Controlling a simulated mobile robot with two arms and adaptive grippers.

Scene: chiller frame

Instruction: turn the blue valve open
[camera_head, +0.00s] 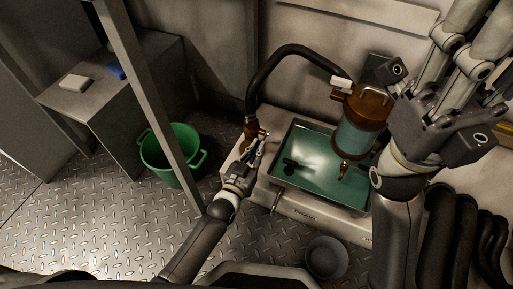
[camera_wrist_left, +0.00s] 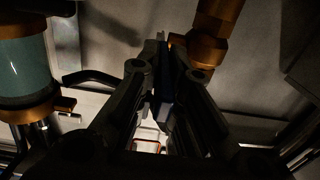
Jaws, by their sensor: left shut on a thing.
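The blue valve handle (camera_head: 265,138) is a small blue lever at the brass fitting (camera_head: 250,130) below the black hose, at the left end of the drain tray unit. My left gripper (camera_head: 258,150) reaches it from below and is shut on it, covering most of the handle. In the left wrist view, the two dark fingers (camera_wrist_left: 165,95) close around a narrow dark-blue piece (camera_wrist_left: 164,85), with the copper-coloured pipe (camera_wrist_left: 207,45) just beyond to the right. My right gripper (camera_head: 468,50) is raised at the upper right, fingers upward; its tips are out of frame.
A green-lined drain tray (camera_head: 281,155) lies right of the valve, under a copper-capped glass cylinder (camera_head: 360,125). The black hose (camera_head: 285,52) arches above. A green bucket (camera_head: 170,160) and slanted post (camera_head: 150,100) stand left. A grey bowl (camera_head: 327,258) sits in front.

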